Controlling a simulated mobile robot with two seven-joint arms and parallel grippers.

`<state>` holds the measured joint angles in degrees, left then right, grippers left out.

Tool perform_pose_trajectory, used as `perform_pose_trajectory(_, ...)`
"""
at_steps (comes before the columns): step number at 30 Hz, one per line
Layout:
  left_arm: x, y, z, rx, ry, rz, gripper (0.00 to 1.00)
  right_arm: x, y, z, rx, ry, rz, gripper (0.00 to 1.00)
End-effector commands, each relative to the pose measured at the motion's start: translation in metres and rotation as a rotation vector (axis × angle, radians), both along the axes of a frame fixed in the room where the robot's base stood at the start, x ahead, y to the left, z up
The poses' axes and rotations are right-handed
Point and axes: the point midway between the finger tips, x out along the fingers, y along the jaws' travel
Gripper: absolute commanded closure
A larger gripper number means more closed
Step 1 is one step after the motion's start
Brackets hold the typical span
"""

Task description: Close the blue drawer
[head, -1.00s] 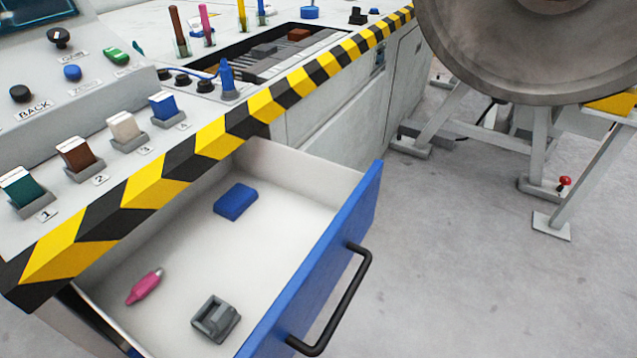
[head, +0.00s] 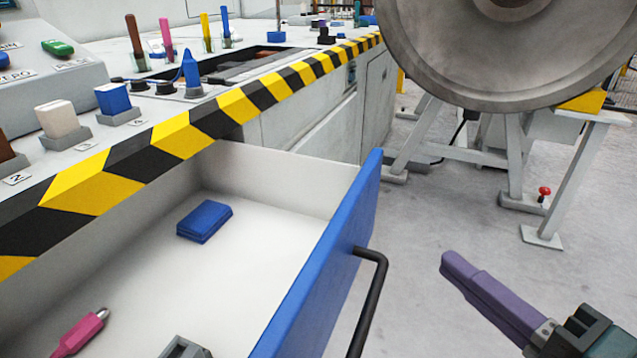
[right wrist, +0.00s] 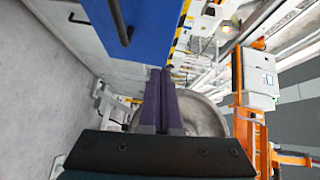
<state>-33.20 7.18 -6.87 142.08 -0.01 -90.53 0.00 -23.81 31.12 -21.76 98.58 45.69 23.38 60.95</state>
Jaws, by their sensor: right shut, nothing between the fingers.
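The blue drawer (head: 318,270) stands pulled out from the console. Its blue front with a black bar handle (head: 371,300) faces right in the head view. Inside lie a blue block (head: 204,221), a pink marker-like item (head: 80,333) and a grey part (head: 186,348) cut off by the frame. My right gripper (head: 452,265), with purple fingers, is shut and empty, to the right of the handle and apart from it. In the right wrist view the shut fingers (right wrist: 161,75) point near the blue drawer front (right wrist: 155,28). My left gripper is not in view.
The console (head: 130,100) has a yellow-black striped edge (head: 185,135) above the drawer. A large metal wheel (head: 500,50) on a grey stand (head: 515,170) is at the right rear. Bare floor (head: 440,220) lies between drawer and stand.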

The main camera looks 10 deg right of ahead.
Motion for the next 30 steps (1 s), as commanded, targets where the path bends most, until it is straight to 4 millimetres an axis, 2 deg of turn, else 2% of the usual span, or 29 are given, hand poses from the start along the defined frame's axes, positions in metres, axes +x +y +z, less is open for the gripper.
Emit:
perform_pose_trajectory(1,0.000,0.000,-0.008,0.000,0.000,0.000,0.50,0.001,-0.010,-0.006,0.035,-0.018,-0.030,1.00)
perform_pose_trajectory(3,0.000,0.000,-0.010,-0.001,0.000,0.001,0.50,0.002,-0.020,-0.005,0.076,-0.038,-0.060,1.00)
perform_pose_trajectory(8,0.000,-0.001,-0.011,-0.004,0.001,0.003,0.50,0.012,-0.024,-0.002,0.102,-0.055,-0.081,1.00)
perform_pose_trajectory(11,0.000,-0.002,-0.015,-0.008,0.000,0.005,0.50,0.027,-0.021,-0.001,0.102,-0.057,-0.080,1.00)
perform_pose_trajectory(22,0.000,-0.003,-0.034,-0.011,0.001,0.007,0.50,0.103,-0.005,-0.002,0.100,-0.056,-0.078,1.00)
perform_pose_trajectory(30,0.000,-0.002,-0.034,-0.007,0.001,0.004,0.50,0.121,0.023,-0.001,0.100,-0.053,-0.078,1.00)
